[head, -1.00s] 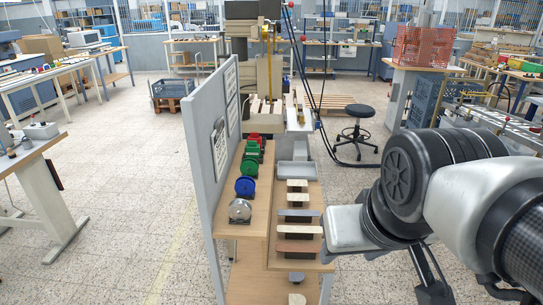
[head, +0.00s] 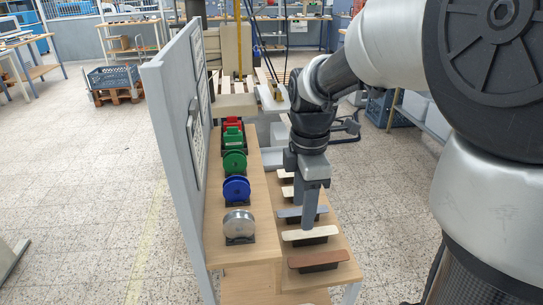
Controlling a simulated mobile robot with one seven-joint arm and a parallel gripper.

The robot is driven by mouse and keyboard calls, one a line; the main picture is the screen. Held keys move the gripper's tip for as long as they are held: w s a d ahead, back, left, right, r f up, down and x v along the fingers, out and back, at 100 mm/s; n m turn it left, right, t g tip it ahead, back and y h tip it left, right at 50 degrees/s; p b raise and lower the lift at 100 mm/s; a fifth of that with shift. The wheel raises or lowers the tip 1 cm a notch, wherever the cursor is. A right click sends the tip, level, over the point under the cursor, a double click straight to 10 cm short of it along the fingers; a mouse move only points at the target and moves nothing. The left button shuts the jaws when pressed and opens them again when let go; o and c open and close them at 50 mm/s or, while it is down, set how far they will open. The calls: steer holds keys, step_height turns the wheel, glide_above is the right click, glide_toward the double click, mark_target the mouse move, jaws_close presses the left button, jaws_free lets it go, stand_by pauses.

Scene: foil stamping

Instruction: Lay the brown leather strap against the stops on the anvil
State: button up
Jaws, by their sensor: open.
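The brown leather strap (head: 322,259) lies across a dark block at the near end of a row of straps on the wooden bench. My gripper (head: 308,226) points down over the row, beyond the brown strap, with its tips by the cream strap (head: 309,234). It is open, with no strap between its fingers that I can see; one finger largely hides the other. The press (head: 237,52) stands at the far end of the bench. I cannot make out its anvil or stops behind my arm.
A blue-grey strap (head: 291,212) and paler straps lie farther along the row. Silver (head: 239,226), blue (head: 236,189), green (head: 234,162) and red rolls stand on the raised shelf at left. A grey panel (head: 172,110) walls the bench's left side. Open floor lies right.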

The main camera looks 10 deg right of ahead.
steer(key=b, duration=0.2)
glide_above(299, 262)
steer(key=f, duration=1)
steer(key=shift+w+f, duration=0.2)
steer(key=shift+w, duration=0.05)
steer(key=shift+s+f+b, duration=0.15)
steer(key=shift+f+b, duration=0.15)
steer(key=shift+f, duration=1.05)
steer(key=shift+s+f+b, duration=0.1)
steer(key=shift+f+b, duration=0.2)
steer(key=shift+f, duration=1)
steer(key=shift+f, duration=0.25)
steer(key=c, duration=1.1)
